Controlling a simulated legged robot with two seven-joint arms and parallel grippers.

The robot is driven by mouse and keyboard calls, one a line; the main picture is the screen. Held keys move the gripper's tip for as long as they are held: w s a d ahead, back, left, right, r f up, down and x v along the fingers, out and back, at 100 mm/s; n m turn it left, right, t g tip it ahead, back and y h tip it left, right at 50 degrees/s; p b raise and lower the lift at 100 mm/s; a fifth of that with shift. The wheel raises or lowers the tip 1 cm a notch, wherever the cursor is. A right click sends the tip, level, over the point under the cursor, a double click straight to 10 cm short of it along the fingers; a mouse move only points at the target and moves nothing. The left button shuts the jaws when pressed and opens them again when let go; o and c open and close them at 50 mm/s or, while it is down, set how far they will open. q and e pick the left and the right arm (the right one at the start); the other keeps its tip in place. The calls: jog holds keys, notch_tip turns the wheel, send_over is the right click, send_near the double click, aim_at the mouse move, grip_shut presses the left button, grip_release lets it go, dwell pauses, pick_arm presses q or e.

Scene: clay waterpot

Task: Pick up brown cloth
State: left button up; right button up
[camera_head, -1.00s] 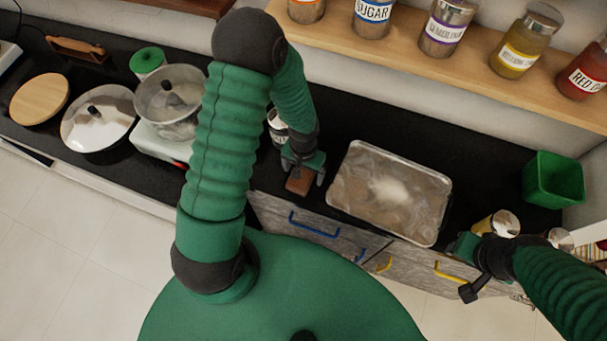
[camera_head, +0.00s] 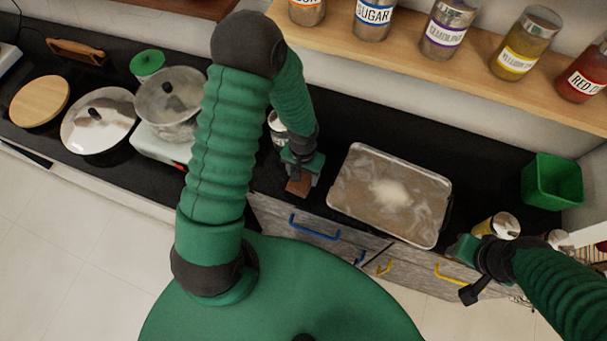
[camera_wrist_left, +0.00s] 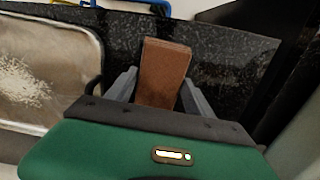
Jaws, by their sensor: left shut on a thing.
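The brown cloth (camera_head: 299,185) is a small folded brown block at the front of the black counter, left of the metal tray. It also shows in the left wrist view (camera_wrist_left: 164,72), between the two grey fingers. My left gripper (camera_head: 301,180) is shut on it from above; whether the cloth touches the counter cannot be told. My right gripper (camera_head: 468,270) is at the counter's front right; the gap between its fingers is not clear, and no cloth is near it.
A metal tray (camera_head: 390,195) with a pale powder heap lies right of the cloth. A green bin (camera_head: 553,182) stands at the far right. A can (camera_head: 278,128) stands behind my left gripper. Pots (camera_head: 98,122) are at the left, and a jar shelf (camera_head: 440,62) hangs above.

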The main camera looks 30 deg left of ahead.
aim_at(303, 178)
pick_arm(q)
jog(key=shift+r, duration=0.3)
jog(key=r, duration=0.2)
jog(key=shift+s+d+r, duration=0.2)
jog(key=shift+s+r, duration=0.15)
jog(key=s+d, duration=0.1)
jog(key=s, duration=0.1)
jog(key=s+d+b, duration=0.1)
jog(key=s, duration=0.1)
jog(key=s+d+b, duration=0.1)
jog(key=s, duration=0.1)
jog(key=shift+s+d+r, duration=0.25)
jog(key=shift+d+r, duration=0.05)
jog(key=s+d+r+p, duration=0.1)
jog(key=s+d+p, duration=0.3)
jog(key=p, duration=0.8)
jog(key=shift+s, duration=1.4)
